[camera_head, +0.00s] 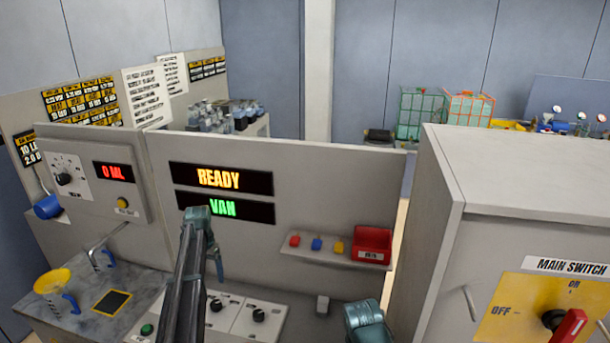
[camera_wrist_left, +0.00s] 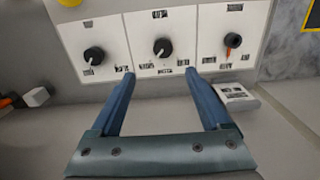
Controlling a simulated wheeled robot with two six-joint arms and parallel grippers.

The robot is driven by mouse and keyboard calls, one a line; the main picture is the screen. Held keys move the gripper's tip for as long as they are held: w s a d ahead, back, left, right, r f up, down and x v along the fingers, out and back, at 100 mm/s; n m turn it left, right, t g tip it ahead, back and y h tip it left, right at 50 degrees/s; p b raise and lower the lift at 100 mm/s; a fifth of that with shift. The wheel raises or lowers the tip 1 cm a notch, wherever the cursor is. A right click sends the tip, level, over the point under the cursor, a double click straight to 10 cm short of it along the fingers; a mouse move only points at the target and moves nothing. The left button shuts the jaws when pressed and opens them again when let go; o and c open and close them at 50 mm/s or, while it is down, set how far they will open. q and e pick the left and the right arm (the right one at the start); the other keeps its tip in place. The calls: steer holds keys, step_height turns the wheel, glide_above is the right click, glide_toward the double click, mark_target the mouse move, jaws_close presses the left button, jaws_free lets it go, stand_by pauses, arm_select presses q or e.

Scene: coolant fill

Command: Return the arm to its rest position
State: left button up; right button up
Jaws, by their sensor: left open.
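My left arm (camera_head: 188,290) rises from the bottom of the head view to a teal joint in front of the VAN sign. My left gripper (camera_head: 219,268) hangs below that joint, small and partly hidden by the arm. In the left wrist view, its two blue fingers (camera_wrist_left: 159,74) are spread apart with nothing between them. They point toward a white control panel with dials (camera_wrist_left: 162,47), apart from it as far as I can tell. A teal part of mine (camera_head: 367,325) shows at the bottom edge. My right gripper is not seen.
A wall panel reads READY (camera_head: 218,179). A small shelf holds coloured pieces and a red bin (camera_head: 371,245). A main switch cabinet (camera_head: 540,170) stands at right. A yellow funnel (camera_head: 52,281) sits on the counter at left, under a 0 ML display (camera_head: 113,172).

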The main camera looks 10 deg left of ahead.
arm_select(q)
steer(key=s+d+n, duration=0.1)
steer(key=s+d, duration=2.2)
steer(key=d, duration=0.3)
steer(key=s+d+f+m+y+b, duration=0.1)
steer(key=s+d+f+m+b, duration=0.2)
steer(key=d+f+b, duration=0.6)
steer(key=shift+s+d+m, duration=0.4)
steer(key=shift+s+d, duration=0.2)
steer(key=shift+d, duration=0.2)
steer(key=shift+f, duration=0.1)
steer(key=shift+a, duration=0.1)
